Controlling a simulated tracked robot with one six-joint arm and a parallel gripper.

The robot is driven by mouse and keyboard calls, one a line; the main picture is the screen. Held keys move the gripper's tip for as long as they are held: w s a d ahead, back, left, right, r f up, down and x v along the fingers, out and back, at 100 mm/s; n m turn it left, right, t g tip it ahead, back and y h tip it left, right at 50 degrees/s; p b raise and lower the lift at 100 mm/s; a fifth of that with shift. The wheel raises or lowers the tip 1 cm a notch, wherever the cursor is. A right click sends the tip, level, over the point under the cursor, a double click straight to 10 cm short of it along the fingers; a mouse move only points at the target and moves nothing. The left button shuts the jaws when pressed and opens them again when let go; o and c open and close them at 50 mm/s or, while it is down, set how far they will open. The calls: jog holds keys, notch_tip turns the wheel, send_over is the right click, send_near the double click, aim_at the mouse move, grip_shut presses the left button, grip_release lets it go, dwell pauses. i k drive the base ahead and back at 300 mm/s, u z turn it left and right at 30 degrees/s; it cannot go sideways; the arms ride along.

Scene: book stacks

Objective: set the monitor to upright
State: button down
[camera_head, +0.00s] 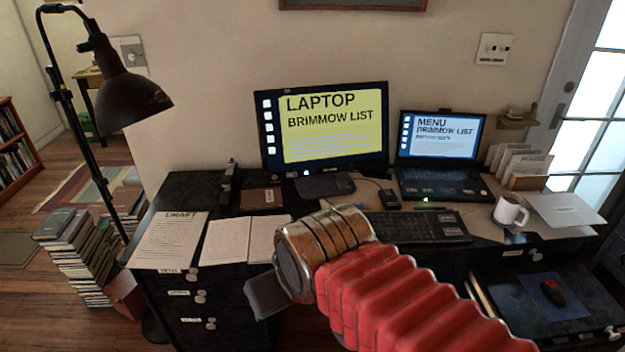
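The monitor (378,125) stands on its dark base (325,186) at the back of the desk, near the wall. Its lit yellow-green screen reads "LAPTOP BRIMMOW LIST". Whether its panel leans forward or back is hard to tell from this view. My red ribbed arm comes in from the lower right. My gripper (268,296) is at its end, in front of the desk's front edge, below and apart from the monitor. One dark grey finger-like part shows; the rest is hidden behind the metal wrist, so its opening cannot be seen.
A laptop (440,183), keyboard (420,227) and white mug (509,211) are on the desk's right. Papers (168,240) and an open notebook (235,240) lie left. A black lamp (125,95) and book stacks (75,250) stand left of the desk. An open drawer (515,305) juts out lower right.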

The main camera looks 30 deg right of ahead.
aim_at(319, 130)
jog(key=u, duration=0.05)
jog(key=i, duration=1)
